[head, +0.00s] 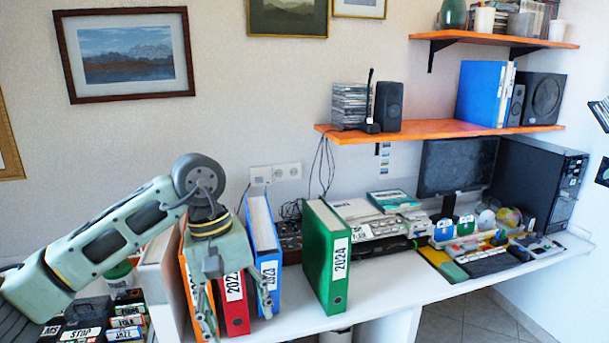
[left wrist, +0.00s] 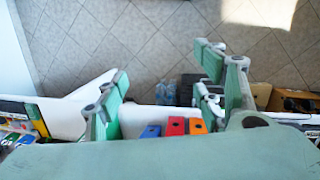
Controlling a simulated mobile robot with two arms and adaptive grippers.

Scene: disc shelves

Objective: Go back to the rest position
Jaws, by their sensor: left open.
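My left gripper (head: 237,312) comes in from the left and points down, open, in front of a row of binders on the white desk. Its fingers are spread apart with nothing between them that I can see held. Behind them stand an orange binder (head: 187,283), a red binder (head: 234,304) and a blue binder (head: 263,236), all upright. The left wrist view shows the open fingers (left wrist: 165,92) with the blue (left wrist: 151,131), red (left wrist: 176,126) and orange (left wrist: 197,126) binders seen close by. My right gripper is in neither view.
A green 2024 binder (head: 327,258) stands upright to the right of the row. Labelled black boxes (head: 95,322) lie at the lower left. A keyboard (head: 487,263), monitor (head: 457,165) and computer tower (head: 540,180) fill the right. Two orange shelves (head: 440,129) hang above. Bare desk lies right of the green binder.

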